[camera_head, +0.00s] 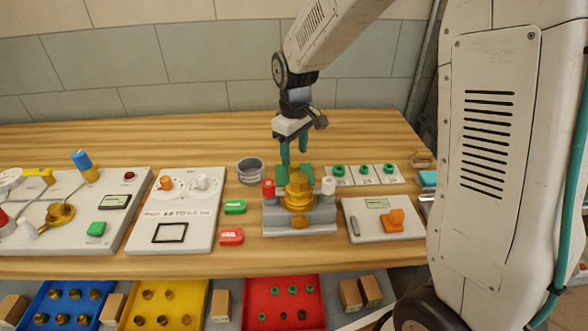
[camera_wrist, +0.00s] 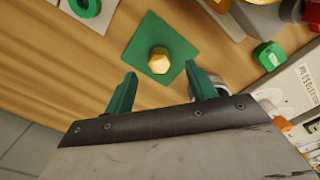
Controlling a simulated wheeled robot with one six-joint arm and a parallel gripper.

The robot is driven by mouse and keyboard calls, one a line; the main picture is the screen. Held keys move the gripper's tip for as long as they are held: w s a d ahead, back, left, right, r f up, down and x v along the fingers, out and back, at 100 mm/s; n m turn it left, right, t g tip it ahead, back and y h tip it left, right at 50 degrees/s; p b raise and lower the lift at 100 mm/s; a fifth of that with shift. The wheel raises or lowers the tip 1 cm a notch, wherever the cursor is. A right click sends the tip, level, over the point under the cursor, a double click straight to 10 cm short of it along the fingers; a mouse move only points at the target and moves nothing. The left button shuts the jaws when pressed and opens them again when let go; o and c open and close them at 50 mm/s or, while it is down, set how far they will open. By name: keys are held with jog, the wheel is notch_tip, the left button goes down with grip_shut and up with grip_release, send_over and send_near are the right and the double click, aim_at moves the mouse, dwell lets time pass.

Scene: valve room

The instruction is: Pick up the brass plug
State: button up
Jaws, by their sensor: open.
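The brass plug (camera_wrist: 158,61) has a six-sided golden top and sits on a green square mat (camera_wrist: 176,46) in the wrist view. My gripper (camera_wrist: 160,74) is open and empty. Its two green fingers show to the left and right of the plug, with the plug seen just beyond the gap between their tips. I cannot tell the height between tips and plug. In the head view my gripper (camera_head: 294,160) points down over the mat (camera_head: 281,174), behind the brass valve. There the plug is hidden or cannot be told from the valve.
A brass valve (camera_head: 298,190) on a grey block stands in front of the mat, with red and white caps beside it. A grey cup (camera_head: 250,170) is to the left, and a card with green rings (camera_head: 364,174) to the right. Panels stand on both sides.

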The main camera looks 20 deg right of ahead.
aim_at(294, 164)
notch_tip(294, 164, down, 5)
jog(key=shift+w+r, duration=0.1)
jog(key=shift+w, duration=0.05)
jog(key=c, duration=1.2)
jog(key=shift+r, duration=0.1)
